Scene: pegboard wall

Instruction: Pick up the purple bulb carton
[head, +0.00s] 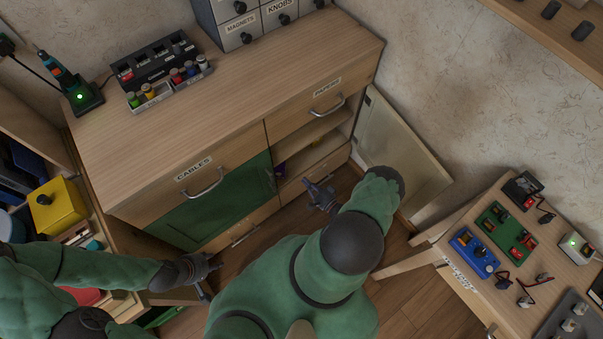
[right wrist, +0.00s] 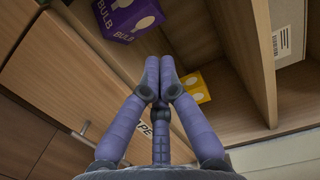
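In the head view my right gripper (head: 320,194) is in front of the open cabinet. My left gripper (head: 212,278) is spread and empty, low in front of the green door.
A yellow carton (right wrist: 194,88) and a box with a barcode (right wrist: 289,30) also stand in the cabinet. The open cabinet door (head: 400,150) leans right of the opening. A side table (head: 470,280) with electronics is at the right. The green door (head: 222,202) is closed.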

